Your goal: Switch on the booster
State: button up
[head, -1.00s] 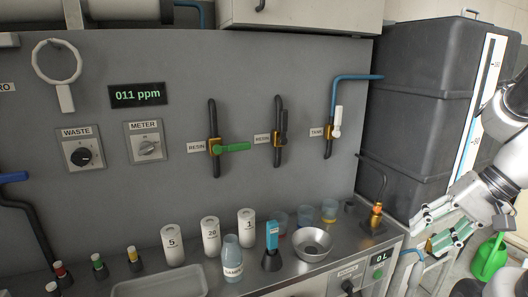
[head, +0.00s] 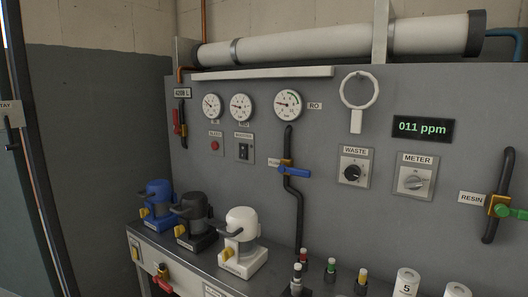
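A dark rocker switch (head: 244,153) on a light plate sits on the grey wall panel in the head view, under a small label (head: 244,135) that seems to read booster; the text is blurred. I cannot tell the switch's position. Left of it is a plate with a red button (head: 215,146) under another small label. Three round gauges line up above: a left gauge (head: 212,106), a middle gauge (head: 242,107) and a right gauge (head: 288,104) by the RO label. My gripper is not in view now.
Blue (head: 158,203), black (head: 194,220) and white (head: 240,243) pump-like units stand on the bench below. A red-handled valve (head: 180,121) is left.

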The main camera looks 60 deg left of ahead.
aim_at(243, 147)
jog(key=u, duration=2.1)
jog(key=i+j+z, duration=0.25)
jog(key=i+j, duration=0.6)
jog(key=j, duration=0.15)
